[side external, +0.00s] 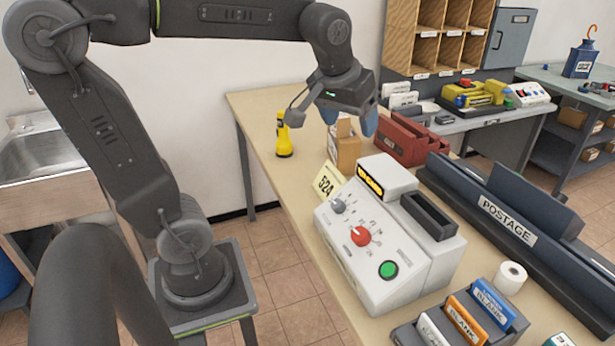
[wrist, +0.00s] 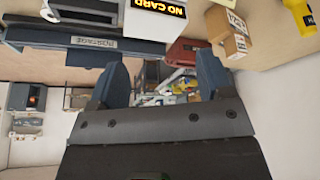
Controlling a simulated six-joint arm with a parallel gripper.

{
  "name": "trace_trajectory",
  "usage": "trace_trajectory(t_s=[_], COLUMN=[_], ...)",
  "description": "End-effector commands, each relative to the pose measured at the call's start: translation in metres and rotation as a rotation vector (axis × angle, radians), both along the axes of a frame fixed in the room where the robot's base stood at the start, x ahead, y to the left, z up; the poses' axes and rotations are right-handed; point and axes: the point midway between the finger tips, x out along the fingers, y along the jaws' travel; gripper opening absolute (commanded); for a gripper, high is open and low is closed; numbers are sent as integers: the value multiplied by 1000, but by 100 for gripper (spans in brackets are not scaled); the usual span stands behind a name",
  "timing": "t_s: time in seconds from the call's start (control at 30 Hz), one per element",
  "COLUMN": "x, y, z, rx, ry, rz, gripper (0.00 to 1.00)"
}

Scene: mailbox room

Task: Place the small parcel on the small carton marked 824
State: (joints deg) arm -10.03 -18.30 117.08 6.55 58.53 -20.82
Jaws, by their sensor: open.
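My gripper (side external: 349,120) hangs over the back of the bench, its blue fingers apart. In the wrist view my gripper (wrist: 161,80) shows nothing between its fingers. A brown carton (side external: 347,155) stands on the bench just below it. A smaller brown box, seemingly the small parcel (side external: 343,129), shows at the carton's top, partly behind the fingers. In the upside-down wrist view the small parcel (wrist: 237,46) appears against the carton (wrist: 218,22), right of the fingers. A cream card (side external: 326,183) in front of the carton seems to read 524 or 824.
A yellow torch (side external: 284,137) stands left of the carton. A white machine with knobs (side external: 385,240) stands in front, a red rack (side external: 408,140) to the right. A dark postage tray (side external: 500,215) fills the right side.

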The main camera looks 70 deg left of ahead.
Motion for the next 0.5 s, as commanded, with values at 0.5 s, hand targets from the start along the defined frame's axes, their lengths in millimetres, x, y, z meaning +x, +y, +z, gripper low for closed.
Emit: trace_trajectory(t_s=[0.5], x=[-110], y=[-73], z=[-57], rx=[50], ry=[-75], rz=[-495], gripper=[73])
